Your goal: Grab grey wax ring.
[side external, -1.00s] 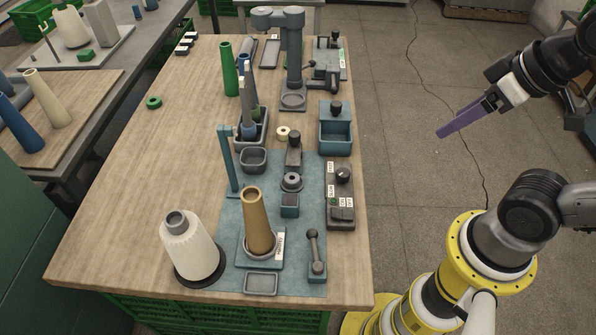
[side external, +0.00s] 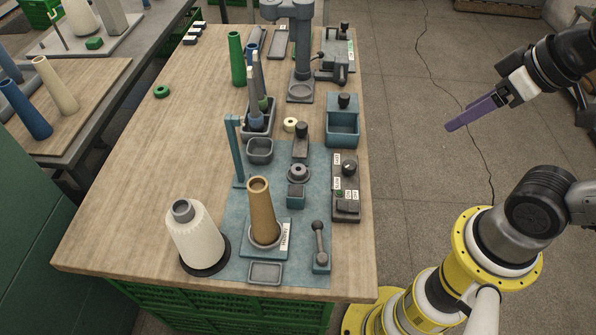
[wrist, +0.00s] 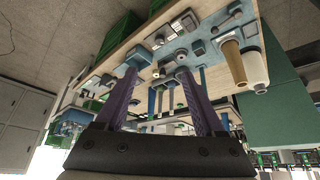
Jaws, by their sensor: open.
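A grey ring with a hole in its middle (side external: 298,173), which looks like the grey wax ring, sits on the teal mat behind a small teal block. My gripper (side external: 473,111) is high to the right of the table, over the floor, well apart from the ring. Its purple fingers (wrist: 158,72) are spread, with nothing held between them.
A brown cone (side external: 260,212) stands upright on a holder in front of the ring; a white yarn cone (side external: 194,236) is at left. A cream ring (side external: 290,125) and green ring (side external: 161,91) lie farther back. A switch box (side external: 346,190) is right of the ring.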

